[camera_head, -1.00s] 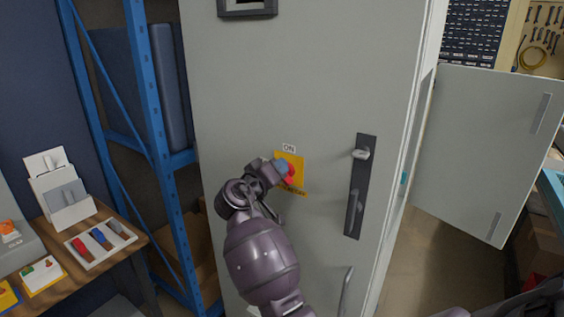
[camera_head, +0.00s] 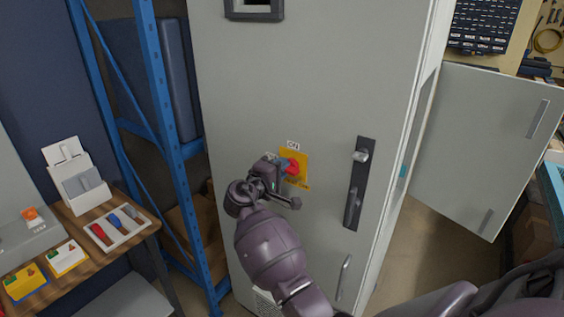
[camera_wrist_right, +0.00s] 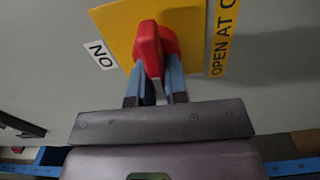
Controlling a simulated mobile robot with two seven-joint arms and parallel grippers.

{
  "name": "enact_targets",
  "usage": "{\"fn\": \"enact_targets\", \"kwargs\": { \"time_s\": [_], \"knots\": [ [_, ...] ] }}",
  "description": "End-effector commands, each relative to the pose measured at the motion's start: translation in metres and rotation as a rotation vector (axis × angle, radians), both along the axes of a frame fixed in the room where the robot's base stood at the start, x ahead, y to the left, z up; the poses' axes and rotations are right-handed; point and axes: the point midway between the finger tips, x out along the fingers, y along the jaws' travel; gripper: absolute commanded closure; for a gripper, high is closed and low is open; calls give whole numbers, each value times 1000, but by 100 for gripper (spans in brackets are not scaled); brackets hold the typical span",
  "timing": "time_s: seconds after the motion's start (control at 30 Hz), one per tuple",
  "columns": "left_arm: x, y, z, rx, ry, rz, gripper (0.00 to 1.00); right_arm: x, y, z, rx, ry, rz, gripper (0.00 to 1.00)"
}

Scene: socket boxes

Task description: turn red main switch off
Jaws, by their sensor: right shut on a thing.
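The red main switch (camera_head: 292,167) sits on a yellow plate (camera_head: 301,180) on the grey cabinet door, below an "ON" label (camera_head: 293,146). My right gripper (camera_head: 284,164) reaches it from the left side and partly covers it. In the right wrist view, the two blue-grey fingers (camera_wrist_right: 155,74) are closed on both sides of the red knob (camera_wrist_right: 149,45). The "ON" label (camera_wrist_right: 101,55) lies to the knob's left there, and yellow "OPEN AT O..." lettering (camera_wrist_right: 222,40) to its right. The knob's exact angle is hard to tell. My left gripper is not in view.
A dark door handle (camera_head: 356,183) is right of the switch. An open cabinet door (camera_head: 480,145) stands at the right. A blue shelf rack (camera_head: 165,140) and a wooden table (camera_head: 135,236) with trays and cards are at the left.

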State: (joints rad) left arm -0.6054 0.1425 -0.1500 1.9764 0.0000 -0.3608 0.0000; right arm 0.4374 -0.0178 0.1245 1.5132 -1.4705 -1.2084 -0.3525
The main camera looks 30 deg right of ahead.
Motion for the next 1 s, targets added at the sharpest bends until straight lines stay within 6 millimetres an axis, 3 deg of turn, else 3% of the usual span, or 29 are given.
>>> {"fn": "enact_targets", "kwargs": {
  "time_s": [0.63,0.67,0.8,1.0],
  "knots": [
    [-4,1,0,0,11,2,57,0,0,-1,-20,47,1,100],
    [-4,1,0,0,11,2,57,0,0,-1,-20,47,1,83],
    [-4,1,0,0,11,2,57,0,0,-1,-20,46,1,62],
    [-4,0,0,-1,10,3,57,0,0,-1,-19,44,0,61]
  ]
}}
